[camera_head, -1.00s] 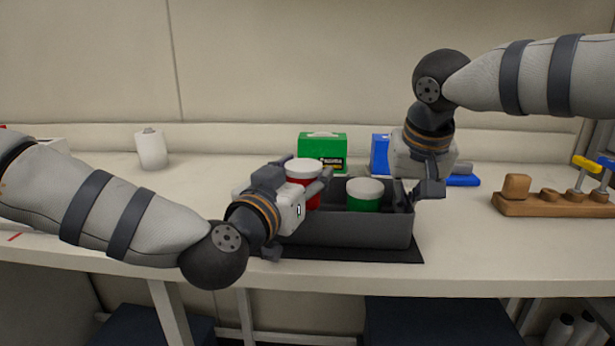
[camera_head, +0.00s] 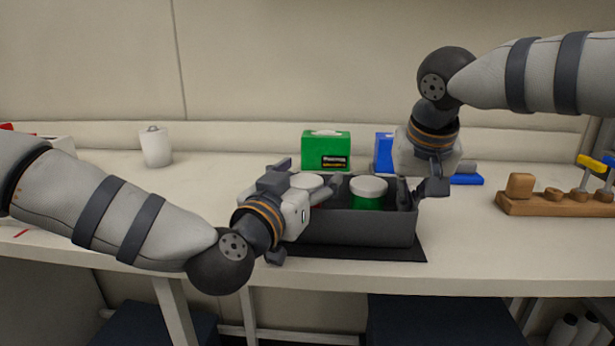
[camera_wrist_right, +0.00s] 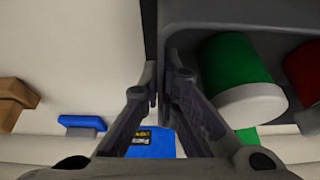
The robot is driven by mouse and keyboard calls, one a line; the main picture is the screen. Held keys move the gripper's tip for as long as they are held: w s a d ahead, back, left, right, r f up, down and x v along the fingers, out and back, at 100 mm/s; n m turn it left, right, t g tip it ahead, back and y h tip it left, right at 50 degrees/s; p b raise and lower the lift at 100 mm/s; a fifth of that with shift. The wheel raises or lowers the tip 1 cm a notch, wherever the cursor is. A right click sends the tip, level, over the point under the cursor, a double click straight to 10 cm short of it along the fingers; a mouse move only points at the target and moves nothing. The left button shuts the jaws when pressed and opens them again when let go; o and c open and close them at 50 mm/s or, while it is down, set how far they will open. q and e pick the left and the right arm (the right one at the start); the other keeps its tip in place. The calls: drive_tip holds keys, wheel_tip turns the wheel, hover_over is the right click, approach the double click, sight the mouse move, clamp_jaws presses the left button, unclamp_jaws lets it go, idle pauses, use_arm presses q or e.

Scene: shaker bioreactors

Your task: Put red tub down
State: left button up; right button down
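The red tub's white lid (camera_head: 306,181) shows low in the left part of the grey bin (camera_head: 365,229) in the head view; its red side is mostly hidden. Part of the red tub (camera_wrist_right: 304,72) shows at the right wrist view's right edge. My left gripper (camera_head: 311,176) is around the tub, its fingers spread slightly wider than the lid. The green tub (camera_head: 368,195) with a white lid stands in the bin to its right; it also shows in the right wrist view (camera_wrist_right: 236,75). My right gripper (camera_wrist_right: 161,72) is closed across the bin's right wall.
The bin stands on a dark mat (camera_head: 400,254) near the table's front edge. A green box (camera_head: 326,150) and a blue box (camera_head: 383,153) stand behind. A wooden rack (camera_head: 540,203) is at right, a white canister (camera_head: 155,147) at back left.

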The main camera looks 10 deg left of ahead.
use_arm(q)
drive_tip(key=shift+a+f, duration=0.1)
drive_tip(key=shift+f, duration=0.25)
drive_tip(key=shift+r, duration=0.3)
use_arm(e)
drive_tip(key=shift+f, duration=0.1)
use_arm(q)
drive_tip(key=v, duration=0.8)
drive_tip(key=r+v, duration=0.1)
drive_tip(key=v, duration=0.3)
use_arm(e)
drive_tip(key=c, duration=1.7)
unclamp_jaws()
